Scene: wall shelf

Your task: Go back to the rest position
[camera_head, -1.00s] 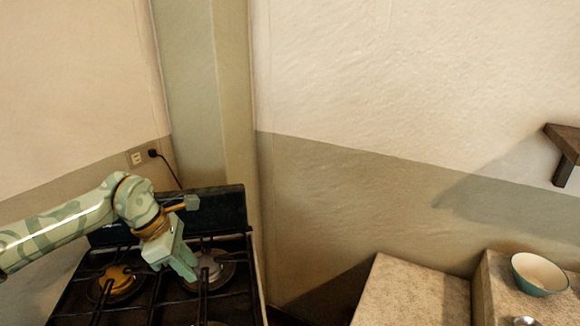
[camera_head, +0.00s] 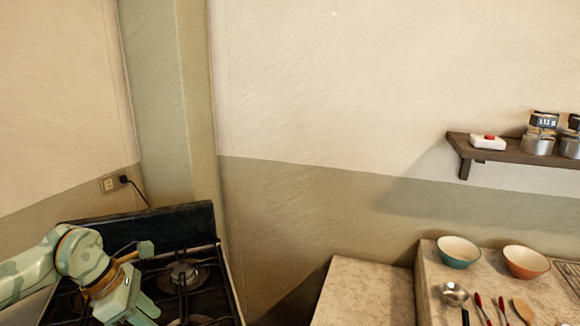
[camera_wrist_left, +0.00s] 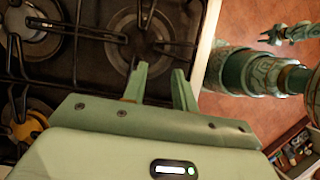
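My left gripper (camera_head: 142,308) is at the lower left of the head view, above the black stove (camera_head: 150,226). In the left wrist view its two pale green fingers (camera_wrist_left: 162,84) stand apart with nothing between them. They are over the stove's edge near a burner (camera_wrist_left: 140,35).
A stone counter (camera_head: 362,292) is at the lower right, with a teal bowl (camera_head: 458,252), an orange bowl (camera_head: 526,262), a ladle (camera_head: 453,293) and other utensils. A wall shelf (camera_head: 512,154) holds jars. Bare wall fills the middle.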

